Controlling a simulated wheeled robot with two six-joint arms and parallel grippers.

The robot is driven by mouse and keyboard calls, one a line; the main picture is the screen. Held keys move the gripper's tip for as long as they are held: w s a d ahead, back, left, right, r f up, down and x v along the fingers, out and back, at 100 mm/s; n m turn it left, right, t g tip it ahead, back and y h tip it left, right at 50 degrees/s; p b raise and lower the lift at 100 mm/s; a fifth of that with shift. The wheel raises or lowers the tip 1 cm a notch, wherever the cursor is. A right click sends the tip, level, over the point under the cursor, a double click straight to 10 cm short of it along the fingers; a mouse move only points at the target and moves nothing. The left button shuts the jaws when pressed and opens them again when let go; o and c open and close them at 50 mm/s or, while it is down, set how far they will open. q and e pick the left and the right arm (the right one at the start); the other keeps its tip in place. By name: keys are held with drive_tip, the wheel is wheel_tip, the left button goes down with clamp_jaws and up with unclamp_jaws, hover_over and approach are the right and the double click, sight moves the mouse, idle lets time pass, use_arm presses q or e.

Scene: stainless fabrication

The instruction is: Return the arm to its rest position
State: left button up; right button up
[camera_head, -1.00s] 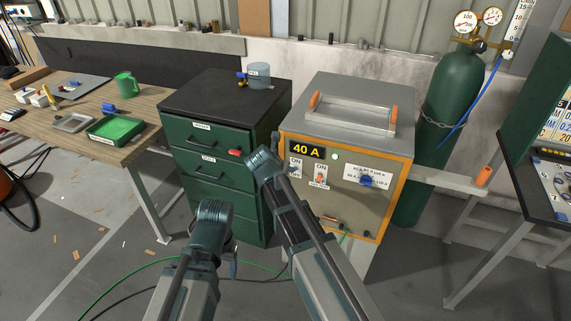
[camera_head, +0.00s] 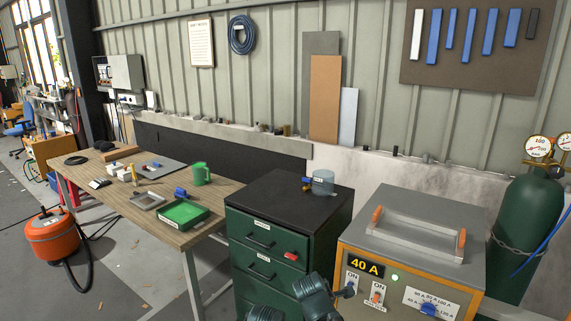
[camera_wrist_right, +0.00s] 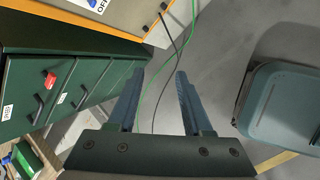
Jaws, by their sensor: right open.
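My right arm (camera_head: 318,298) shows at the bottom of the head view, in front of the gap between the green drawer cabinet and the orange-edged power unit. In the right wrist view my right gripper (camera_wrist_right: 158,82) is open, with its two blue fingers apart and nothing held between them. Grey floor and cables show beyond the fingers. Only the top of my left arm (camera_head: 265,313) shows at the bottom edge of the head view; its gripper fingers are out of view.
The power unit (camera_head: 412,265), reading 40 A, stands close at right. The drawer cabinet (camera_head: 270,235) has a red item on its front. A workbench (camera_head: 190,235) holds a green tray and mug. A green (camera_wrist_right: 178,50) and a dark cable run along the floor. A gas cylinder (camera_head: 522,235) stands at far right.

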drive_tip(key=s+a+m+g+y+p, duration=0.1)
drive_tip(key=s+a+m+g, duration=0.1)
drive_tip(key=s+m, duration=0.5)
drive_tip(key=s+a+m+g+y+p, duration=0.1)
drive_tip(key=s+a+m+g, duration=0.1)
drive_tip(key=s+a+m, duration=0.2)
drive_tip(key=s+m, duration=0.3)
drive_tip(key=s, duration=0.3)
drive_tip(key=shift+s+a+r+m+g, duration=0.15)
drive_tip(key=shift+s+r+m+g, duration=0.05)
drive_tip(key=shift+r+m+g, duration=0.1)
